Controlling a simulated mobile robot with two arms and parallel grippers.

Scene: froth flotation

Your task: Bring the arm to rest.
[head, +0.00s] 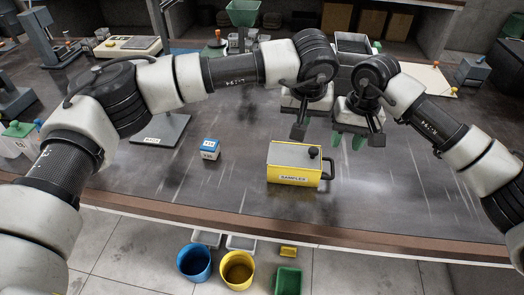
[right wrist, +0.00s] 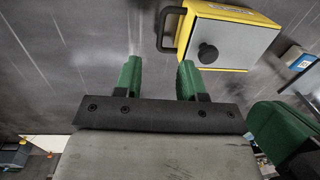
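My right gripper (head: 348,142) hangs above the dark bench, its two green fingers pointing down. In the right wrist view its fingers (right wrist: 158,74) stand apart with nothing between them, so it is open and empty. My left gripper (head: 298,130) hangs close beside it on the left in the head view. Its fingers are mostly hidden, and I cannot tell whether it is open. Both arms are bent, with the grippers near the middle of the bench. The yellow samples box (head: 290,179) stands on the bench nearer to me, apart from both grippers; it also shows in the right wrist view (right wrist: 236,13).
A small blue and white box (head: 210,149) stands left of the samples box. Blue (head: 194,263) and yellow (head: 238,271) bins stand on the floor below the front edge. A green funnel (head: 243,12) and other equipment line the back. The bench front is largely clear.

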